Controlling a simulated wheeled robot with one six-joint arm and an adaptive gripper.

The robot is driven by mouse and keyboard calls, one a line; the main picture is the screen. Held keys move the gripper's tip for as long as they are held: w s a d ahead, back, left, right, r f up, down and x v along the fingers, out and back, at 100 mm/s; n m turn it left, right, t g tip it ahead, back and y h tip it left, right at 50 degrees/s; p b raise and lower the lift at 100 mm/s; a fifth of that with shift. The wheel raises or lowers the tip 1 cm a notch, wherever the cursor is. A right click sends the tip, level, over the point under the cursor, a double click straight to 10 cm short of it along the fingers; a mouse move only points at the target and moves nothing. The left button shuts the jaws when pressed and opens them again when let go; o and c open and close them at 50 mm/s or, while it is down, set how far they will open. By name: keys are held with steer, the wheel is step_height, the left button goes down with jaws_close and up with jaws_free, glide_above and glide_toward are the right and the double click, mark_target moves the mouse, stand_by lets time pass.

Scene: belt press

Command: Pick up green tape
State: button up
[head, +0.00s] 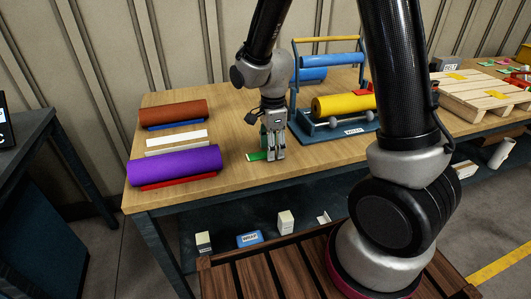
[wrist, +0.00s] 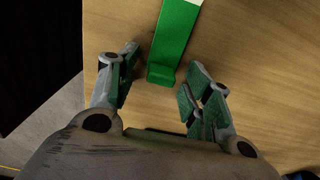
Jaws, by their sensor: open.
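The green tape (head: 256,155) lies flat on the wooden table, near its front edge. In the wrist view the green tape (wrist: 174,45) is a long strip with a raised, folded near end and a white part at the far end. My gripper (head: 272,155) points down at the table beside the tape and partly hides it. In the wrist view my gripper (wrist: 160,85) is open, with one finger on each side of the tape's near end. I see a gap between each finger and the tape.
On the wooden table (head: 225,175), a purple roll (head: 175,165) and a brown roll (head: 173,113) lie at the left. A blue press (head: 340,142) with a yellow roller (head: 343,104) stands just right of my gripper. A wooden pallet (head: 480,92) is farther right.

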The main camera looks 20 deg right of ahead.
steer(key=c, duration=0.8)
steer(key=shift+r, duration=0.1)
step_height(320, 180, up, 10)
stand_by(0.3)
